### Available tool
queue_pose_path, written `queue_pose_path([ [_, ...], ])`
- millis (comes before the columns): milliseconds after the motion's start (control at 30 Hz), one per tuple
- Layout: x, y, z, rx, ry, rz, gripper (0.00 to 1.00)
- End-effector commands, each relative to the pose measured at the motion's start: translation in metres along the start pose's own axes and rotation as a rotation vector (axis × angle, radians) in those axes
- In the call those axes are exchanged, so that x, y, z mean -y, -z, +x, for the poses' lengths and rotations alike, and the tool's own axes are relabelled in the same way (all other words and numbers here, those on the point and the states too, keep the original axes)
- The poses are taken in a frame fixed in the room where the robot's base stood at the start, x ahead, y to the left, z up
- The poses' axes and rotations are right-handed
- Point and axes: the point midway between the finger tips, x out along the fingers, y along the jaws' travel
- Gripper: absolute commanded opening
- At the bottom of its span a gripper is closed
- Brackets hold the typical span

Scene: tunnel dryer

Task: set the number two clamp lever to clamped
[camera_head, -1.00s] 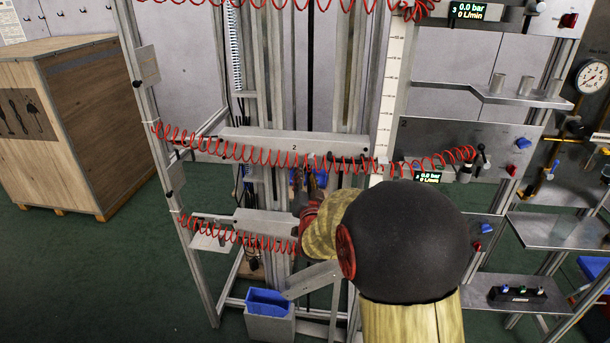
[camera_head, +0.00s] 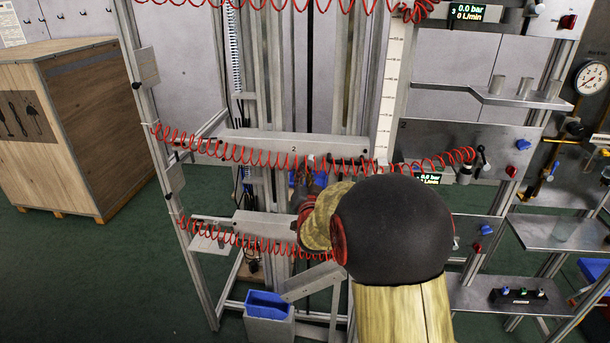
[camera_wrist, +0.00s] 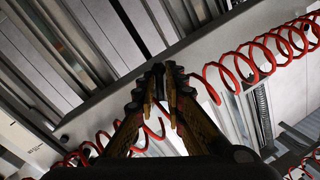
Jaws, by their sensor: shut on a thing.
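The number two station is a grey crossbeam (camera_head: 250,140) marked "2", crossing the frame in the head view. It also shows diagonally in the wrist view (camera_wrist: 205,50). My gripper (camera_head: 306,182) is just below this beam, right of the "2". In the wrist view my gripper (camera_wrist: 163,78) has its dark fingers nearly together at the tips, by the beam's lower edge. It is shut on a small dark piece, which I take to be the number two clamp lever. The lever is mostly hidden by the fingers, so its position cannot be read.
A red coiled hose (camera_head: 230,150) hangs across the beam and passes close to my fingers (camera_wrist: 240,70). A lower beam (camera_head: 265,224) and a grey bin with a blue inside (camera_head: 268,325) are below. The panel marked 2 (camera_head: 440,138) is at right. A wooden crate (camera_head: 100,120) stands at left.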

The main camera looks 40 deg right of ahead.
Motion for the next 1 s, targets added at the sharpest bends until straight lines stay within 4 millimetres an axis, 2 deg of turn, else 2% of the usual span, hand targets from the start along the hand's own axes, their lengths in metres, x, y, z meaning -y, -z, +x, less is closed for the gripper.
queue_pose_path([
  [567,-0.002,0.000,0.000,0.006,-0.004,-0.034,0.00],
  [1000,-0.011,0.002,-0.002,0.059,-0.031,-0.294,0.00],
])
